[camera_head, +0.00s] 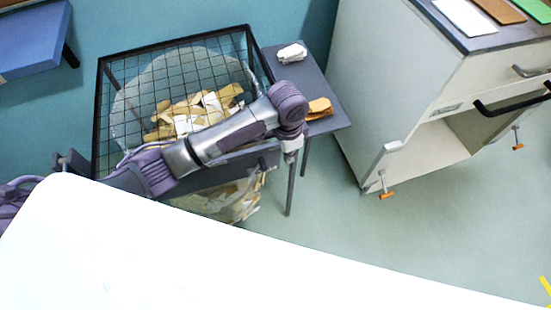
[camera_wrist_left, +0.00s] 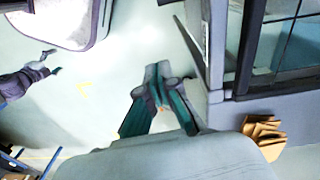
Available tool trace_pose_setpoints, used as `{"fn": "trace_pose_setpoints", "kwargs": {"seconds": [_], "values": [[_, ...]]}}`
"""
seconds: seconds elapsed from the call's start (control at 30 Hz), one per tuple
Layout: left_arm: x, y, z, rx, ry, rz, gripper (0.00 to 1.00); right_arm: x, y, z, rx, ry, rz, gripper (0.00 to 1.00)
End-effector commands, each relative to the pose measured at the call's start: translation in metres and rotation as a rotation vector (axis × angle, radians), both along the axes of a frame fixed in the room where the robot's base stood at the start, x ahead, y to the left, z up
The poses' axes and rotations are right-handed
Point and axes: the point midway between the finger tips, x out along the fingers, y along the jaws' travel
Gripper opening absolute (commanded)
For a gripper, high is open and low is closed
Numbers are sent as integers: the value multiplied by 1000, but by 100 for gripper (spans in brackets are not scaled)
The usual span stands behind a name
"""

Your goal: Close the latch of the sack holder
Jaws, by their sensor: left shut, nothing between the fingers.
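The sack holder (camera_head: 97,110) is a dark frame with a wire-mesh top, at the left of the head view. A clear sack (camera_head: 215,203) with brown and white paper scraps hangs in it. My left arm crosses in front of the holder. My left gripper (camera_head: 291,158) points down by its front right corner; it is shut and empty, and its fingers also show in the left wrist view (camera_wrist_left: 161,80). I cannot pick out the latch; the arm covers part of the holder's front. Another small gripper, seemingly my right (camera_wrist_left: 45,63), shows at the left of the wrist view.
A grey side table (camera_head: 318,85) stands right of the holder, with a crumpled white item (camera_head: 291,53) and brown paper (camera_head: 319,107) on it. A white cabinet (camera_head: 390,70) with a dark handle stands further right. The floor (camera_head: 340,220) between is clear.

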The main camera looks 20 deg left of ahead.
Motion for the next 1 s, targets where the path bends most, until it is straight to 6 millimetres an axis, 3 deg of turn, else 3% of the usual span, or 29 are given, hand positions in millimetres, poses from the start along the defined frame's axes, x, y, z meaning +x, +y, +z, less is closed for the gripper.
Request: {"fn": "trace_pose_setpoints", "kwargs": {"seconds": [0.23,0.67,0.87,1.0], "values": [[16,18,27,96,28,-64,0,3,-8,-2,-9,-4,1,80],[16,19,30,106,35,-71,0,3,-8,-2,-9,-4,0,80],[15,21,13,107,37,-69,0,3,-3,-3,-4,-4,-2,80],[14,22,-13,108,39,-70,0,3,0,-5,0,-4,-4,80]]}}
